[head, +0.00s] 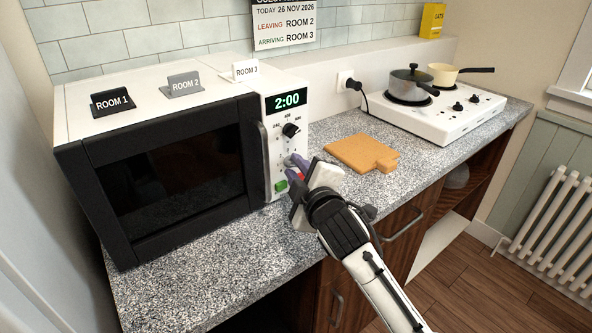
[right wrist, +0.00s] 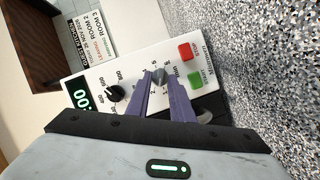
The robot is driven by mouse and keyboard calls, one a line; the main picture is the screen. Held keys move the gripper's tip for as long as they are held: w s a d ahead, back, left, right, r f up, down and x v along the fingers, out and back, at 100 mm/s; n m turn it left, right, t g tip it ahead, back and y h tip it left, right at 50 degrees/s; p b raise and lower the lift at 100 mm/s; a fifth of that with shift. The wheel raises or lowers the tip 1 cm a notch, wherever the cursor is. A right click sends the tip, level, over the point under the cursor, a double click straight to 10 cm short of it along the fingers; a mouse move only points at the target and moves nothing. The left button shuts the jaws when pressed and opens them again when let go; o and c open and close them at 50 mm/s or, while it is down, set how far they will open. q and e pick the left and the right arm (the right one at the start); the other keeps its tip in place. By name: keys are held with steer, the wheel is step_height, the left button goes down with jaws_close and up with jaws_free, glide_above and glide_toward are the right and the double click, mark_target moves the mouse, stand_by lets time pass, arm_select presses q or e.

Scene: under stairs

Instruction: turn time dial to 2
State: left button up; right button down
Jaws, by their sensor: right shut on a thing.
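The microwave (head: 70,155) stands on the counter, its door shut, and its display (head: 287,102) reads 2:00. My right gripper (head: 296,168) is at the lower control panel. In the right wrist view its purple fingers (right wrist: 159,78) are shut on the grey time dial (right wrist: 158,73), one on each side. The fingers mostly hide this dial in the head view. The black power dial (head: 290,130) sits above it and also shows in the right wrist view (right wrist: 115,93). My left gripper is not in view.
The green button (head: 281,186) and a red button (right wrist: 187,51) lie just below the time dial. Room cards, including ROOM 2 (head: 184,85), stand on the microwave. A cutting board (head: 361,153) and a hob (head: 450,118) with pans are to the right.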

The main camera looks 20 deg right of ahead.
steer(key=shift+w+d+r+m+g+y, duration=0.1)
steer(key=shift+r+m+g+y, duration=0.15)
steer(key=shift+m, duration=0.35)
steer(key=shift+d+r+m+g+y, duration=0.15)
steer(key=shift+m+g, duration=0.1)
steer(key=shift+m, duration=0.35)
steer(key=c, duration=1.9)
jaws_free()
steer(key=shift+o, duration=0.2)
steer(key=shift+a+f, duration=0.1)
steer(key=shift+f, duration=0.05)
steer(key=v, duration=1)
steer(key=shift+b, duration=0.3)
